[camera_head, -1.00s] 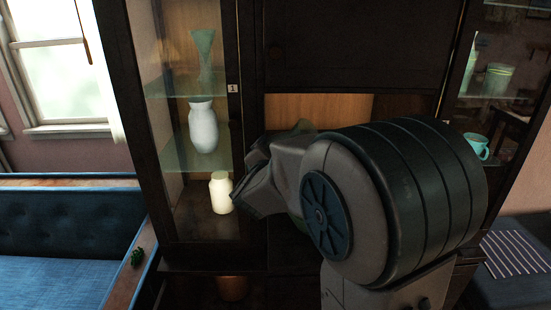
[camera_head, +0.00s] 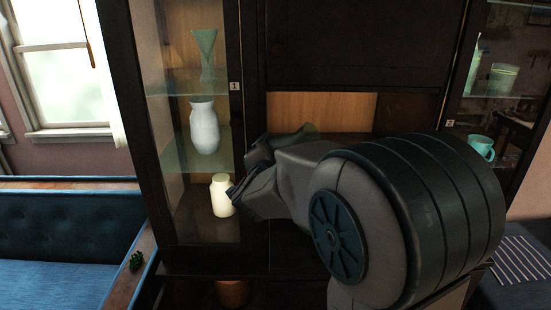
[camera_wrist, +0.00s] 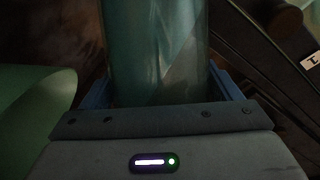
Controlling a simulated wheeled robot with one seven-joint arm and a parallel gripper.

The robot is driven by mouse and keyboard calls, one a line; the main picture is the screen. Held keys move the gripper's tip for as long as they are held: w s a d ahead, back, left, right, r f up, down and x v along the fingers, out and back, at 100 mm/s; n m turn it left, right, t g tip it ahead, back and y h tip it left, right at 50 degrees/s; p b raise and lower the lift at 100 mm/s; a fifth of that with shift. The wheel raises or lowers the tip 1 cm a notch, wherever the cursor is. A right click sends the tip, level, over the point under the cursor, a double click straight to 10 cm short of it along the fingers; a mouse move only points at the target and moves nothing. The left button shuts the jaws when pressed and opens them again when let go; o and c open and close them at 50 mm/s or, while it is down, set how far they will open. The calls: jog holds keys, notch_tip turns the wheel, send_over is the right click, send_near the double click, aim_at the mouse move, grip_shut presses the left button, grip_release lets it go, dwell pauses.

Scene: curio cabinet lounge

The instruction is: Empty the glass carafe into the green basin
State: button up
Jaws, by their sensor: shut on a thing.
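In the wrist view my gripper (camera_wrist: 163,88) is shut on a clear, teal-tinted glass vessel, the glass carafe (camera_wrist: 155,45). The glass stands up between the two blue fingers; its top and its contents cannot be made out. A smooth pale green curved surface (camera_wrist: 30,120), probably the green basin, fills the left of the wrist view, beside the gripper. In the head view my arm hides the fingertips and most of what they hold.
A dark cabinet (camera_head: 355,45) stands ahead. Its left glass section holds a green vase (camera_head: 203,50), a white vase (camera_head: 204,128) and a cream jar (camera_head: 221,196). A teal mug (camera_head: 481,147) is at right. A blue sofa (camera_head: 60,225) stands at left.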

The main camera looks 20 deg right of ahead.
jog(key=shift+w+a+f+m+t+h+b, duration=0.2)
jog(key=shift+m+b, duration=0.25)
jog(key=shift+b, duration=0.8)
jog(key=shift+w+d+f+m+t+b, duration=0.1)
jog(key=shift+f+m+b, duration=0.3)
jog(key=shift+b, duration=0.8)
jog(key=shift+w+a+f+m+t+h+b, duration=0.15)
jog(key=shift+m+b, duration=0.4)
jog(key=shift+b, duration=0.7)
jog(key=shift+f+m+t+b, duration=0.4)
jog(key=shift+m+b, duration=0.6)
jog(key=shift+b, duration=1.75)
jog(key=shift+s+m+b, duration=0.2)
jog(key=shift+m+b, duration=0.3)
jog(key=shift+b, duration=0.35)
jog(key=shift+s+m+h+b, duration=0.1)
jog(key=shift+m+h+b, duration=0.55)
jog(key=shift+b, duration=1.2)
